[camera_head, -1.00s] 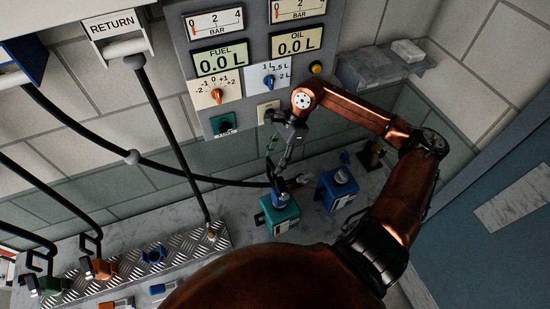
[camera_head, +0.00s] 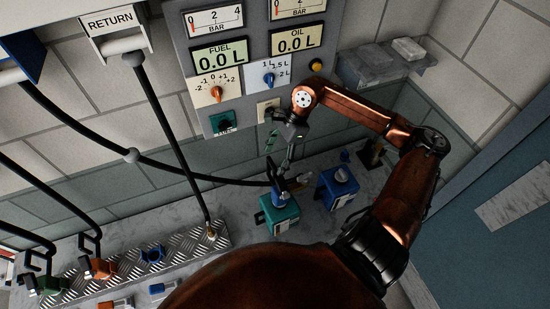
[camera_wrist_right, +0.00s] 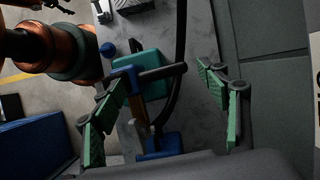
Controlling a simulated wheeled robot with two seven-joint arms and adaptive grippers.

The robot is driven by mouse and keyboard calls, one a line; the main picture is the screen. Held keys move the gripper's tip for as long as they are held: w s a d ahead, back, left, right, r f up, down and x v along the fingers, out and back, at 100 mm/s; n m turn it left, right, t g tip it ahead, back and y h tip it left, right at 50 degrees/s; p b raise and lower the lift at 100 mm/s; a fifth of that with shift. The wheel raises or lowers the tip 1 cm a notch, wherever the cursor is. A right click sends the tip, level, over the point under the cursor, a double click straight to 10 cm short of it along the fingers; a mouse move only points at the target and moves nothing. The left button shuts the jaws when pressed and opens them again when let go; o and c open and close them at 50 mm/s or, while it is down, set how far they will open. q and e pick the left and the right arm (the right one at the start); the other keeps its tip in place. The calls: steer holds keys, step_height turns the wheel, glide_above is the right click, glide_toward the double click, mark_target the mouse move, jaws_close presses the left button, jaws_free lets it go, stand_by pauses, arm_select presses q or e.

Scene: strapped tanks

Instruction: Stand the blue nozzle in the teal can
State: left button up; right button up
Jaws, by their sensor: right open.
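The blue nozzle (camera_head: 279,198) stands at the top of the teal can (camera_head: 281,218), its lower end apparently inside the opening; the black hose runs to it from the left. In the right wrist view the nozzle's blue body (camera_wrist_right: 161,143) is in front of the teal can (camera_wrist_right: 153,62), and its exact seat is hidden. My right gripper (camera_head: 281,155) is above the nozzle, pointing down. In the right wrist view its green-padded fingers (camera_wrist_right: 163,108) are wide apart, with the nozzle between them and clear space at the right finger. My left gripper does not show.
A blue can (camera_head: 338,189) stands just right of the teal can. A ribbed metal plate (camera_head: 188,245) with holders lies to the left. The wall panel (camera_head: 245,90) with gauges and knobs is close behind my right gripper. A grey shelf (camera_head: 372,68) is at the upper right.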

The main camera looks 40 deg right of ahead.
steer(key=w+v, duration=0.1)
steer(key=v, duration=1)
steer(key=shift+s+r, duration=0.25)
steer(key=shift+s, duration=0.25)
steer(key=shift+d, duration=0.1)
